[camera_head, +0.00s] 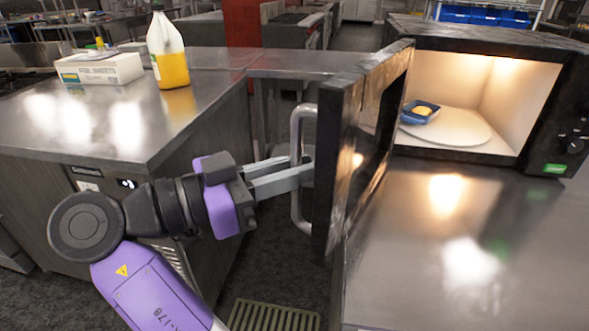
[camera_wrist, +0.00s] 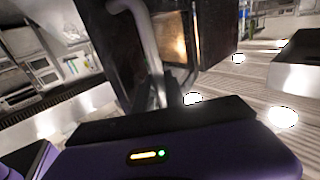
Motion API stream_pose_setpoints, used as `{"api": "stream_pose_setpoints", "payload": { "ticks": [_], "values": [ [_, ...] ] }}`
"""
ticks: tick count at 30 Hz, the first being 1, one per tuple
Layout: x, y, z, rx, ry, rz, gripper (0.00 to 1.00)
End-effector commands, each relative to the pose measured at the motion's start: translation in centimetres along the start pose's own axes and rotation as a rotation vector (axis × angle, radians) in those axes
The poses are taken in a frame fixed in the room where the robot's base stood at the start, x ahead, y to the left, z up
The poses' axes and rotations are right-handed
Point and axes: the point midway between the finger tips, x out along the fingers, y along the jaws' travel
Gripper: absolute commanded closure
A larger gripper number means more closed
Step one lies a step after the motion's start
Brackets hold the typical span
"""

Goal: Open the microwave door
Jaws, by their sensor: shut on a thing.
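The microwave (camera_head: 545,120) stands on the steel counter at the right, with its lit cavity showing. Its dark door (camera_head: 345,160) is swung wide open toward the left. The silver handle (camera_head: 300,125) is on the door's left-hand side. My gripper (camera_head: 300,172) reaches in from the left and is shut on the handle. In the wrist view the handle (camera_wrist: 146,40) runs down between my fingers (camera_wrist: 160,90), and the door (camera_wrist: 185,35) is beside it. Inside the microwave, a blue dish (camera_head: 418,113) with a yellowish item sits on the round plate (camera_head: 455,128).
A bottle of yellow liquid (camera_head: 168,55) and a white box (camera_head: 98,68) stand on the left counter (camera_head: 130,115). A floor grate (camera_head: 270,316) lies below my arm. The counter in front of the microwave (camera_head: 460,240) is clear.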

Motion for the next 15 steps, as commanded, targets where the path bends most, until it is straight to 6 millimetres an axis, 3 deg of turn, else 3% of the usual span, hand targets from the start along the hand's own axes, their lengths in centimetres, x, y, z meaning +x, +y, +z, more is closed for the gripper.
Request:
{"api": "stream_pose_setpoints", "payload": {
  "ticks": [6, 7, 9, 15],
  "values": [
    [0.18, -0.02, 0.11, -0.003, -0.003, 0.001, 1.0],
    [0.19, -0.02, 0.11, -0.003, -0.003, 0.002, 0.8],
    [0.18, -0.01, 0.1, -0.002, -0.002, 0.002, 0.66],
    [0.11, -0.01, 0.06, -0.001, -0.002, 0.0, 0.64]
  ]
}}
